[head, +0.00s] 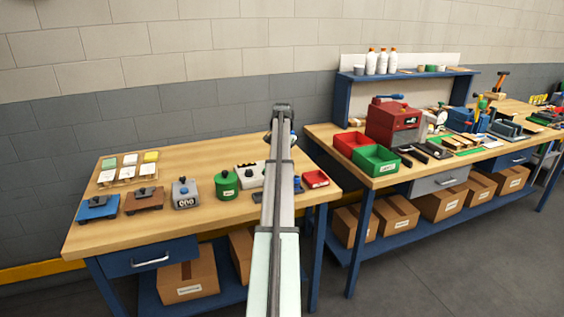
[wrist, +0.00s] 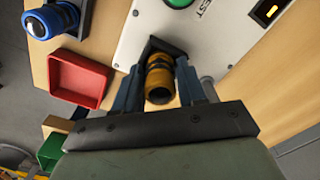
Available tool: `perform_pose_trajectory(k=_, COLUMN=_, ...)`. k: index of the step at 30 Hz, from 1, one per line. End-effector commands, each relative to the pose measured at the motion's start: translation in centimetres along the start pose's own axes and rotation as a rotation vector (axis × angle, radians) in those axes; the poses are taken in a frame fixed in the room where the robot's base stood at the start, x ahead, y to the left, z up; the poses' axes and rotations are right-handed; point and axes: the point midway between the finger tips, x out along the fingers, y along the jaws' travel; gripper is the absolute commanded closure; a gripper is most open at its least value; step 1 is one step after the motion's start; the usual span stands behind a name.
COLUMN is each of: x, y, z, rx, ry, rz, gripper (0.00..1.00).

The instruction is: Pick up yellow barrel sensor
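The yellow barrel sensor (wrist: 159,80) shows in the wrist view, with a black ring near its middle and a dark bracket-like piece behind it. My gripper (wrist: 161,72) has one finger on each side of the sensor. The fingers are very close to its sides; I cannot tell whether they touch it. The sensor is in front of a white panel with a green button. In the head view, my arm hides the yellow sensor and most of the gripper.
A blue barrel sensor (wrist: 62,18) and a red tray (wrist: 90,78) lie to the left in the wrist view. The workbench (head: 170,155) also carries a green canister (head: 227,185), a grey box (head: 185,194) and several blocks. Its middle has bare room.

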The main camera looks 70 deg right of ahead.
Motion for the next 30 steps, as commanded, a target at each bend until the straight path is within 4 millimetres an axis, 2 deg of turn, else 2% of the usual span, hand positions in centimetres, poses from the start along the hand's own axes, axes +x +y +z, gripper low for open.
perform_pose_trajectory(k=2, x=0.0, y=0.0, z=0.0, rx=0.0, ry=0.0, rz=0.0, gripper=0.67)
perform_pose_trajectory(k=12, x=0.0, y=0.0, z=0.0, rx=0.0, ry=0.0, rz=0.0, gripper=1.0)
perform_pose_trajectory(k=20, x=-0.3, y=0.0, z=0.0, rx=0.0, ry=0.0, rz=0.0, gripper=1.0)
perform_pose_trajectory(k=26, x=-2.8, y=-0.1, z=-0.1, rx=0.0, ry=0.001, rz=-0.001, gripper=1.0)
perform_pose_trajectory(k=30, x=-5.4, y=-0.1, z=-0.1, rx=0.0, ry=0.001, rz=-0.001, gripper=1.0)
